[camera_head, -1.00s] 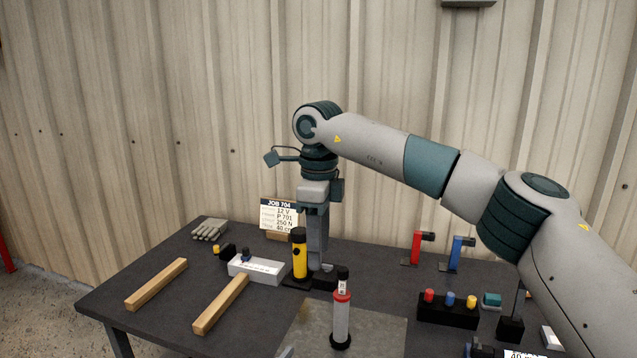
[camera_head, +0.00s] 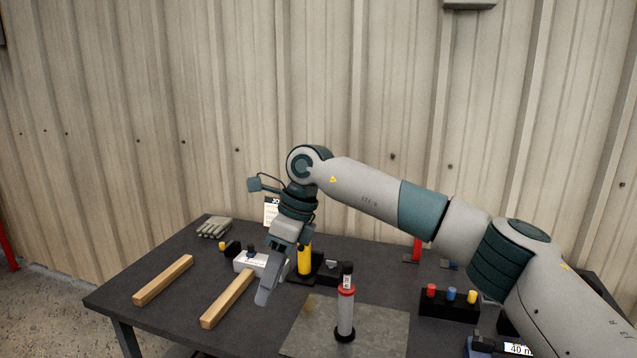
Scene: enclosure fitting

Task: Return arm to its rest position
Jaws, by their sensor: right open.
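My right arm comes in from the right, and its gripper (camera_head: 267,292) points down and to the left over the table. The gripper is open, and nothing shows between its fingers. It hangs in front of the yellow cylinder (camera_head: 304,260) and the white box (camera_head: 246,263), hiding part of both. The yellow cylinder stands upright on a dark base. My left gripper is not in the picture.
A red-and-clear tube (camera_head: 345,314) stands on a grey mat (camera_head: 385,326). Two wooden bars (camera_head: 163,280) lie at left. A black block (camera_head: 448,306) with coloured caps is at right. A grey glove (camera_head: 214,228) lies at the back left.

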